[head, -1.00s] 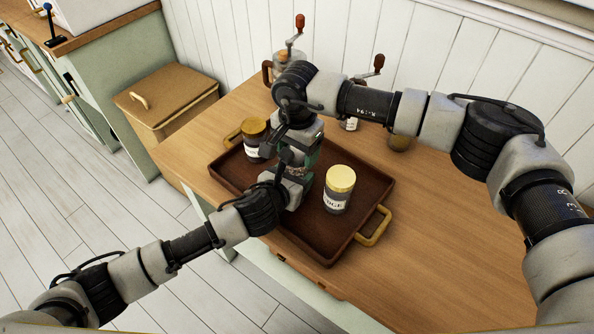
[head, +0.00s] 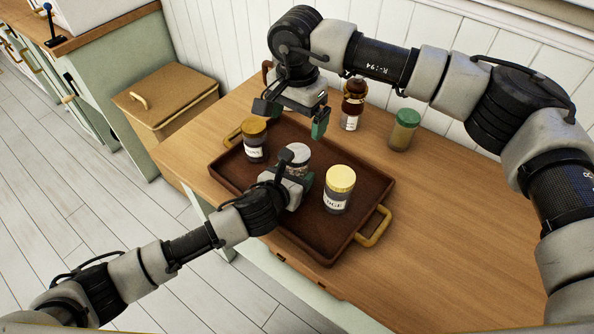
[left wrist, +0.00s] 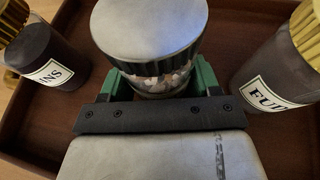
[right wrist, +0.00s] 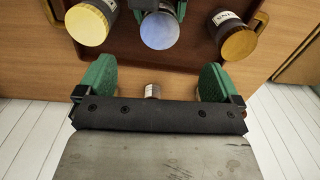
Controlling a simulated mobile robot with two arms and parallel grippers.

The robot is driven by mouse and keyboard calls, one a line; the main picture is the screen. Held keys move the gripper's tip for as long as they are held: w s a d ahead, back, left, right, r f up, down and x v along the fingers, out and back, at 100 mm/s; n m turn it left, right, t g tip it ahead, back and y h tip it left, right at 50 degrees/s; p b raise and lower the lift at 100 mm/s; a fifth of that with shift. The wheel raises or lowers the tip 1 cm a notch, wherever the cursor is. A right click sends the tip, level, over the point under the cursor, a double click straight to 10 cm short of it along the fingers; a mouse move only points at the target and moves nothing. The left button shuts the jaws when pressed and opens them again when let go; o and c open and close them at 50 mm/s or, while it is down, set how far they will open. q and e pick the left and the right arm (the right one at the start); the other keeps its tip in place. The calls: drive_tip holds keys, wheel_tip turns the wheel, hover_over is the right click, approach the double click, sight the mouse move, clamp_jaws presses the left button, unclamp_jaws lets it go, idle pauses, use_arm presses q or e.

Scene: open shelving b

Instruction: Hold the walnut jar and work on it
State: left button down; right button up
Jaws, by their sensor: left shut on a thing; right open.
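The walnut jar (head: 297,158) has a silver-grey lid and nut pieces showing through the glass. It stands upright in the middle of the brown tray (head: 365,189), with its lid on top. In the left wrist view the walnut jar (left wrist: 150,32) is between the green fingers of my left gripper (left wrist: 160,82), which is shut on its body below the lid. My right gripper (head: 294,117) is open and empty, above and behind the jar. In the right wrist view the silver lid (right wrist: 158,30) lies beyond the open fingers. The jar's lower part is partly hidden.
A gold-lidded jar labelled FUDGE (head: 338,190) stands right of the walnut jar, and another gold-lidded jar (head: 254,140) stands left, both in the tray. Behind the tray stand a mill (head: 352,104) and a green-lidded jar (head: 403,130). The table's right side is clear.

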drive_tip(key=shift+r, duration=1.35)
use_arm(q)
drive_tip(key=shift+c, duration=0.8)
unclamp_jaws()
drive_tip(key=v, duration=1.1)
drive_tip(key=shift+f, duration=0.1)
use_arm(e)
drive_tip(key=shift+r, duration=0.15)
